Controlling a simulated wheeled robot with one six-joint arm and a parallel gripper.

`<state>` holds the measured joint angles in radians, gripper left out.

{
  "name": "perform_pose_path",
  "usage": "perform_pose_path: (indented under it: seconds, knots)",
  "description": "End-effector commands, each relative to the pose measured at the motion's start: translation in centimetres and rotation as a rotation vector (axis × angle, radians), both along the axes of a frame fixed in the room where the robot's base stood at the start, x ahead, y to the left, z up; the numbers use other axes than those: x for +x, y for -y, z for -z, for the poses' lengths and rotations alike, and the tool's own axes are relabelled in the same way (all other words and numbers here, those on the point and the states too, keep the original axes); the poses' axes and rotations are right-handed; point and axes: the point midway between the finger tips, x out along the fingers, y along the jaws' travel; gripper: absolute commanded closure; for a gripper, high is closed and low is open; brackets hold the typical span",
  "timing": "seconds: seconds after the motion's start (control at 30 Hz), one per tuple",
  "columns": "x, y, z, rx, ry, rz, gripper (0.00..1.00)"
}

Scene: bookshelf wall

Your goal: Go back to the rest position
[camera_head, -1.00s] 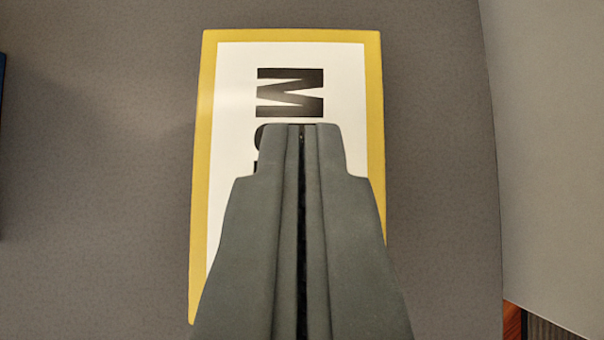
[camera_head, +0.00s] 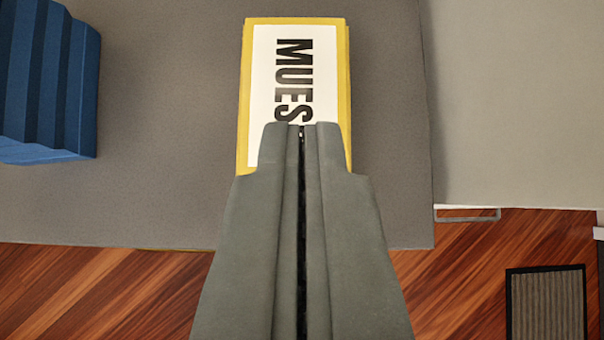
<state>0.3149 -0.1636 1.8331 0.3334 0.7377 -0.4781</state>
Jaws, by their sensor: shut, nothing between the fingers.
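My gripper (camera_head: 302,128) is shut and empty, pointing up the picture from the bottom middle. Beyond and partly behind its fingertips lies a yellow-edged box (camera_head: 345,90) with a white face and black letters reading "MUES". The gripper hides the lower part of the box face. The box rests on a grey surface (camera_head: 170,130), and the view looks down on it. I cannot tell the exact gap between the fingertips and the box, but the gripper does not hold it.
A blue ridged object (camera_head: 50,85) stands on the grey surface at the left. The surface ends at a front edge, with wooden floor (camera_head: 90,290) below. A pale panel (camera_head: 520,100) is at the right. A dark-framed ribbed panel (camera_head: 546,305) is at the lower right.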

Motion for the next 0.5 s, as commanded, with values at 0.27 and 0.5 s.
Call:
perform_pose_path:
  seconds: [0.27, 0.5]
  knots:
    - [-0.1, -0.1, 0.0, -0.001, 0.002, 0.001, 1.00]
    - [-3.1, -2.4, -1.5, -0.023, 0.068, 0.016, 1.00]
